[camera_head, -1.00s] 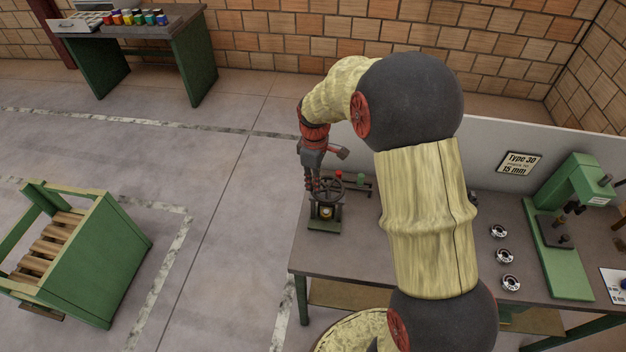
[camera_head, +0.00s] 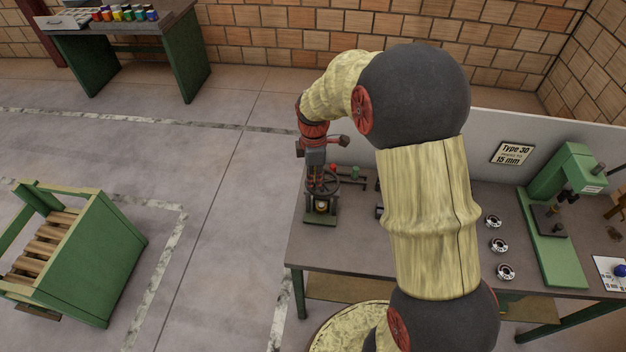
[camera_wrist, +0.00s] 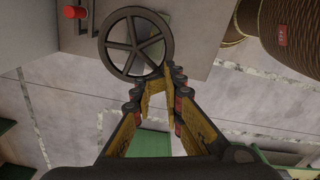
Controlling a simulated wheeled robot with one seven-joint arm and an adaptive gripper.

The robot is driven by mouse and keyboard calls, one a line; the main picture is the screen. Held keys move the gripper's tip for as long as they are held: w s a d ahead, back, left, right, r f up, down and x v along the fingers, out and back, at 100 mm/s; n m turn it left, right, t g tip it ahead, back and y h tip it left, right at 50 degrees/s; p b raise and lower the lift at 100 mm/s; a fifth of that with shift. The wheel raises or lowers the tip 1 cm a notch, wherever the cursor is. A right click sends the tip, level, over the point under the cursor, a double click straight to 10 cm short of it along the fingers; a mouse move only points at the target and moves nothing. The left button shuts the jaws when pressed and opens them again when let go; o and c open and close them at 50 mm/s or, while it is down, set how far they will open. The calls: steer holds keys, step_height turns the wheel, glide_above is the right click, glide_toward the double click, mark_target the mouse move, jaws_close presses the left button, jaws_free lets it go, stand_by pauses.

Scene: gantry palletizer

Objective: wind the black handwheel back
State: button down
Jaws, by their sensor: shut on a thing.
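The black handwheel (camera_head: 325,187) sits on top of a small dark press-like stand (camera_head: 320,216) at the left end of the workbench. In the wrist view the spoked handwheel (camera_wrist: 136,44) shows whole, just beyond my fingertips. My gripper (camera_head: 314,184) comes down from above onto the wheel's far left side. In the wrist view my gripper (camera_wrist: 158,78) is shut on the near rim of the wheel, with the fingertips meeting at its lower right edge. The exact contact is partly hidden by the fingers.
A red knob (camera_head: 333,167) and a green fitting (camera_head: 355,173) stand just behind the wheel. Several ring-shaped parts (camera_head: 498,245) lie farther right, beside a green press (camera_head: 552,235). Open floor lies left of the bench.

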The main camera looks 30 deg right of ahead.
steer(key=shift+d, duration=0.1)
steer(key=c, duration=1.8)
jaws_free()
steer(key=shift+w, duration=0.1)
steer(key=shift+o, duration=0.3)
step_height(320, 180, up, 12)
